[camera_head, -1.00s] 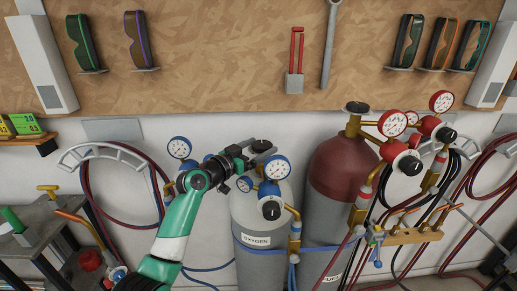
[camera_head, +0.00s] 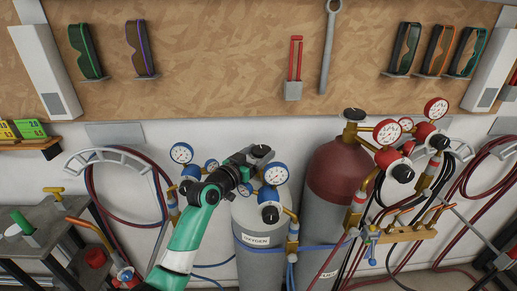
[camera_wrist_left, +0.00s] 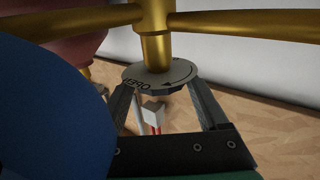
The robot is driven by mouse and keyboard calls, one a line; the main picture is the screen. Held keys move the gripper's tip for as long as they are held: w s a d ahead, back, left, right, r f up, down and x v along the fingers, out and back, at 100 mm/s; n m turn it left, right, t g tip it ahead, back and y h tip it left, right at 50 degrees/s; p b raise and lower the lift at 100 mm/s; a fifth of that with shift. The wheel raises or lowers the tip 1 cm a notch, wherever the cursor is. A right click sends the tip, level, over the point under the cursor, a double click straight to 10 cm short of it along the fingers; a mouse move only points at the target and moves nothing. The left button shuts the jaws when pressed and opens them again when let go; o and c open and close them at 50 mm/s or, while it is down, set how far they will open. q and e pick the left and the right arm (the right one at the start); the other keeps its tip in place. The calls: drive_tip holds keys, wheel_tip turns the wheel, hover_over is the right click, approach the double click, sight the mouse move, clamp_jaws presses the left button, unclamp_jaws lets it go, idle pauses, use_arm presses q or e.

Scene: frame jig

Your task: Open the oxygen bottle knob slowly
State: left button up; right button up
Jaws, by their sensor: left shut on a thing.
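The oxygen bottle (camera_head: 246,215) is a grey cylinder labelled OXYGEN, standing against the wall left of the red-topped bottle. Its knob (camera_head: 261,151) sits on top and shows dark in the head view. In the left wrist view the knob (camera_wrist_left: 160,74) is a grey disc with the word OPEN and a curved arrow, on a brass valve (camera_wrist_left: 156,45). My left gripper (camera_head: 254,157) reaches the knob from the left. In the left wrist view its fingers (camera_wrist_left: 166,98) lie on either side of the knob and are shut on it. My right gripper is not in view.
A blue-rimmed gauge (camera_head: 275,174) and a blue regulator (camera_head: 268,196) sit close to the gripper, with another gauge (camera_head: 181,153) at its left. The red-topped bottle (camera_head: 338,170) stands to the right. Hoses hang on both sides.

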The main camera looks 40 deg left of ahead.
use_arm(q)
drive_tip(key=shift+f, duration=0.1)
drive_tip(key=o, duration=1.3)
drive_tip(key=shift+c, duration=0.2)
drive_tip(key=shift+s+p, duration=0.3)
drive_tip(key=shift+s, duration=0.3)
drive_tip(key=s+d+p, duration=0.1)
drive_tip(key=s+p, duration=0.1)
drive_tip(key=s, duration=0.8)
drive_tip(key=shift+s+d, duration=0.15)
drive_tip(key=shift+d, duration=0.2)
